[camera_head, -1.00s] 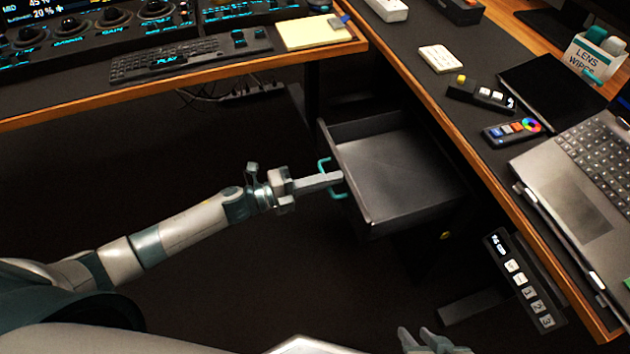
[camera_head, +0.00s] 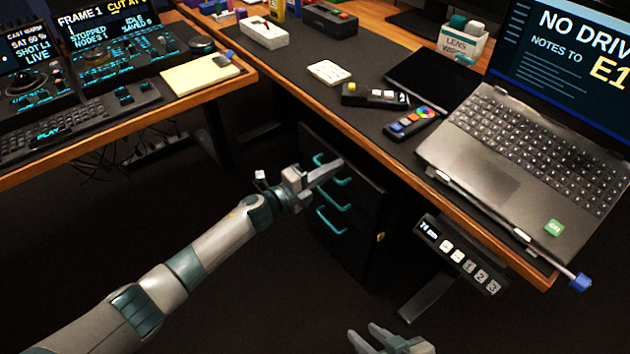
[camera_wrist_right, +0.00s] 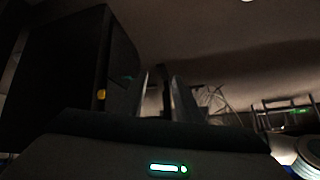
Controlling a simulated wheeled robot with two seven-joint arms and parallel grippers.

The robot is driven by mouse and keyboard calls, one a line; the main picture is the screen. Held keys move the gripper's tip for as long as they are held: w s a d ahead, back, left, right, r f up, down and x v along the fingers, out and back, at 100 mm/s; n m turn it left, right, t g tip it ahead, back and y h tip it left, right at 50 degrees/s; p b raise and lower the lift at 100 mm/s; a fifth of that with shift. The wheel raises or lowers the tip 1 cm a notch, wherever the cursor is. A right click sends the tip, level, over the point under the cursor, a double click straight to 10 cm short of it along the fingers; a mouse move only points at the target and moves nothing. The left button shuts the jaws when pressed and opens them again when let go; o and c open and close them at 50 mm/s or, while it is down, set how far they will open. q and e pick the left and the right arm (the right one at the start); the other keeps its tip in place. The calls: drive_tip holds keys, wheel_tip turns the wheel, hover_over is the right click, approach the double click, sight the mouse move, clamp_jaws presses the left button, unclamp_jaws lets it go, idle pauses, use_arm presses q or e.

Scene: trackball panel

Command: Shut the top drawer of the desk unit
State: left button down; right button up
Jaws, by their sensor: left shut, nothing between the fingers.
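The dark desk unit (camera_head: 352,240) stands under the right-hand desk in the head view, with several teal handles on its front. Its top drawer (camera_head: 309,150) now sits in line with the rest of the front, and no open tray shows. My left gripper (camera_head: 338,163) is shut and empty, its fingertips at the top drawer's front by the top handle (camera_head: 319,158); whether they touch is hard to tell. My right gripper (camera_head: 382,335) is low at the bottom edge, its two fingers apart with nothing between them. The unit's dark side (camera_wrist_right: 60,70) shows in the right wrist view.
A desk control panel (camera_head: 462,255) hangs under the right desk's front edge. A laptop (camera_head: 500,165), a remote (camera_head: 412,122) and a button box (camera_head: 374,96) lie on that desk.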

use_arm(q)
drive_tip(key=shift+w+d+r, duration=0.2)
drive_tip(key=shift+w+d, duration=0.25)
drive_tip(key=shift+d, duration=0.2)
use_arm(e)
drive_tip(key=shift+w+a+r+t, duration=0.5)
drive_tip(key=shift+w+r+t, duration=0.1)
drive_tip(key=shift+w+r, duration=0.05)
use_arm(q)
drive_tip(key=shift+r, duration=0.15)
use_arm(e)
drive_tip(key=shift+s, duration=0.1)
